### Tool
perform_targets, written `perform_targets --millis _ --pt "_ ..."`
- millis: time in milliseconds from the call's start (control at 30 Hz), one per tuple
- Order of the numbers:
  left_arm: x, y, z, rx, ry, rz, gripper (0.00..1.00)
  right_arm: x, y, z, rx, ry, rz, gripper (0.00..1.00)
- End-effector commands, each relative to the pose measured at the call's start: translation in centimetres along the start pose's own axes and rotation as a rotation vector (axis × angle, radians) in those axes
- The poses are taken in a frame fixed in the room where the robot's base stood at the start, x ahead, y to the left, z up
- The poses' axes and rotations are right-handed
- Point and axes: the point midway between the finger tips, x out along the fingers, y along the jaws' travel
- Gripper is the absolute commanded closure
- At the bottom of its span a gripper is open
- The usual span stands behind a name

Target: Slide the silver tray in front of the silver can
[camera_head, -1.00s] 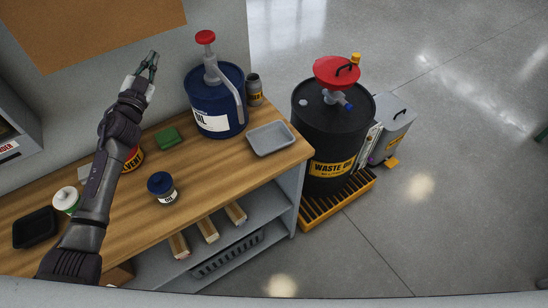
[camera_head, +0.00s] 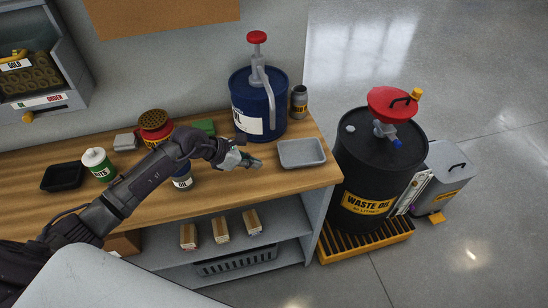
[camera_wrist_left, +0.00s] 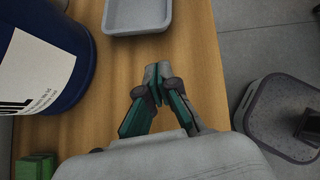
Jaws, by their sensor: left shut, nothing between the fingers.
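The silver tray (camera_head: 301,153) is a shallow rectangular grey tray lying flat and empty near the bench's right end. The silver can (camera_head: 299,103), small with a yellow label, stands upright behind the tray, beside the blue oil drum. My left gripper (camera_head: 257,163) is shut and empty, just left of the tray with a small gap. In the left wrist view, the closed fingertips (camera_wrist_left: 156,72) point toward the near side of the tray (camera_wrist_left: 137,18) and are apart from it. The silver can is not visible there. My right gripper is not in view.
The blue oil drum (camera_head: 259,106) with a red-topped pump stands behind my left gripper. A green block (camera_head: 203,127) lies left of it. My left arm partly covers a dark-lidded jar (camera_head: 183,181). The waste oil drum (camera_head: 378,170) stands beyond the bench's right edge.

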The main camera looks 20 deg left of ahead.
Motion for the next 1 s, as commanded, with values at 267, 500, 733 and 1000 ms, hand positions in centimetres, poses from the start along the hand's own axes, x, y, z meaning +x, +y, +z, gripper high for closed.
perform_targets --millis 267,500,733,1000 --pt "4.3 -0.1 2.0 -0.003 -0.004 -0.002 1.00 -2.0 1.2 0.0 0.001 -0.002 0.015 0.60" --pt "5.7 0.0 2.9 -0.001 -0.002 -0.001 1.00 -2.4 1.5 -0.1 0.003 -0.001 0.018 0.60" --pt "5.8 0.0 2.9 -0.001 -0.001 0.000 1.00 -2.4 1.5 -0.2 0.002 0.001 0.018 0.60" --pt "7.6 0.0 4.2 0.001 -0.004 -0.001 1.00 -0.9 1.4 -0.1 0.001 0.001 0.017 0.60"
